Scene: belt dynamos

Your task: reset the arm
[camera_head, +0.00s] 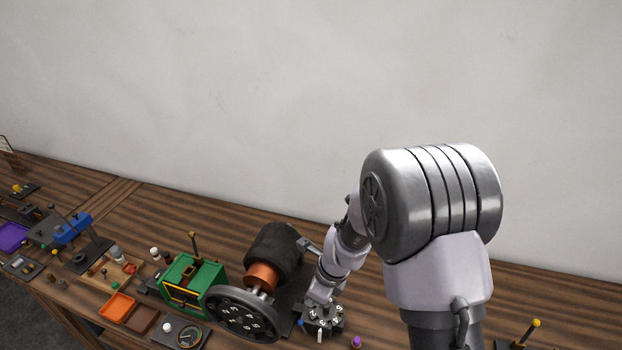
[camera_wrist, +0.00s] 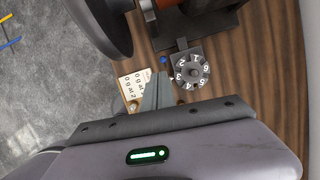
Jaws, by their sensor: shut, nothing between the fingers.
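My gripper shows in the wrist view, its fingers (camera_wrist: 157,92) shut and empty over the front edge of the bench. In the head view, my arm reaches down to the bench just right of the dynamo, and the fingertips are too small to make out there. The dynamo has a black drum (camera_head: 274,250), a copper-coloured coil (camera_head: 261,277) and a dark spoked flywheel (camera_head: 240,315). A grey numbered dial (camera_wrist: 193,70) lies just right of my fingers in the wrist view, apart from them.
A printed card (camera_wrist: 133,84) and a blue knob (camera_wrist: 163,59) are close to my fingers. Left of the flywheel stand a green machine (camera_head: 193,284), an orange tray (camera_head: 117,306) and a gauge (camera_head: 189,336). The bench behind the dynamo (camera_head: 210,228) is largely clear up to the wall.

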